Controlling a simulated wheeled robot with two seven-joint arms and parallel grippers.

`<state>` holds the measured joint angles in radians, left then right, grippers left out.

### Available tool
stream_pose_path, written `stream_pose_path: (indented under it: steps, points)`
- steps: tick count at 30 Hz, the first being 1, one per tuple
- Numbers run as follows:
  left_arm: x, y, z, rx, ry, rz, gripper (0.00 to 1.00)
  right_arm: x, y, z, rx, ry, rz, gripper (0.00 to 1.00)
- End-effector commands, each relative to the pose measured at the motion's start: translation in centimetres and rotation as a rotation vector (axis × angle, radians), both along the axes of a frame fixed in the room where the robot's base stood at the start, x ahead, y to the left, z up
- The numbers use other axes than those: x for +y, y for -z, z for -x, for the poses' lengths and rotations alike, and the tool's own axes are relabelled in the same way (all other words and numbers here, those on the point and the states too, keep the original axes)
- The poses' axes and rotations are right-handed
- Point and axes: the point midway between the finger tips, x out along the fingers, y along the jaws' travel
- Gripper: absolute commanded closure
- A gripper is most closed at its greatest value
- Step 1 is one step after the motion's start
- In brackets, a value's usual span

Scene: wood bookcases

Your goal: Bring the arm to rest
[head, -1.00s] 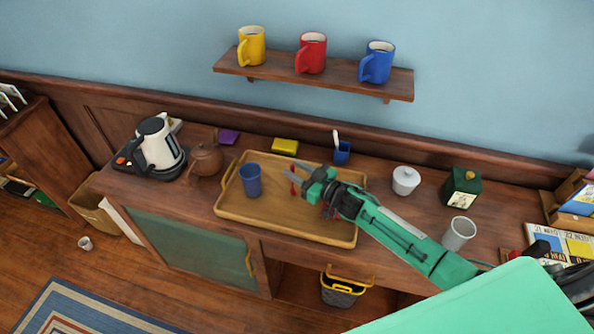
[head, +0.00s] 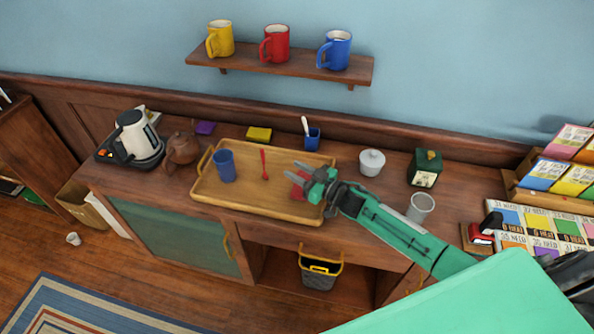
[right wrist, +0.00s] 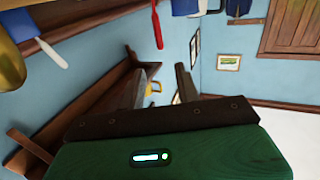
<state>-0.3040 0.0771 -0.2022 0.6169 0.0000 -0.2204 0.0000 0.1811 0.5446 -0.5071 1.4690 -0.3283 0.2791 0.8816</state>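My right gripper (head: 296,170) is over the right part of the wooden tray (head: 275,207), with its two fingers apart and nothing between them. In the right wrist view the fingers (right wrist: 162,88) also show apart and empty. A red spoon (head: 264,165) lies on the tray, left of the gripper and apart from it. A flat red thing (head: 298,187) on the tray is partly hidden by the gripper. A blue cup (head: 225,166) stands at the tray's left. My left gripper is not in view.
A kettle (head: 136,136) and brown teapot (head: 182,149) stand left of the tray. A white lidded pot (head: 372,162), dark green box (head: 425,169) and clear glass (head: 420,208) are near my right arm. A shelf (head: 290,68) with mugs is above. Bookcases flank the counter.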

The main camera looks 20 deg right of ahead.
Motion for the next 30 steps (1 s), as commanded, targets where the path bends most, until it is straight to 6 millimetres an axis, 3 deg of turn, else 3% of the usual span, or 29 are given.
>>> stream_pose_path:
  steps: [6, 12, 17, 23, 30]
  points:
    - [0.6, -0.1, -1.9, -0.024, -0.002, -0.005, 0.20, 0.0, 0.0, 0.0, 0.000, 0.000, 0.000, 0.67]
    - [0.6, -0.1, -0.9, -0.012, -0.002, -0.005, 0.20, 0.4, 0.2, 0.5, 0.012, 0.029, 0.004, 0.67]
    - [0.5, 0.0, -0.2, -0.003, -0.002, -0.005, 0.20, 1.4, 0.7, 2.2, 0.069, 0.137, 0.025, 0.67]
    - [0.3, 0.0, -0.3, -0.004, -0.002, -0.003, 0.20, 1.9, 1.7, 6.4, 0.222, 0.311, 0.089, 0.67]
    - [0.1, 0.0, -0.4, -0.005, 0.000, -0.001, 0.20, 1.2, 2.9, 14.3, 0.498, 0.457, 0.212, 0.67]
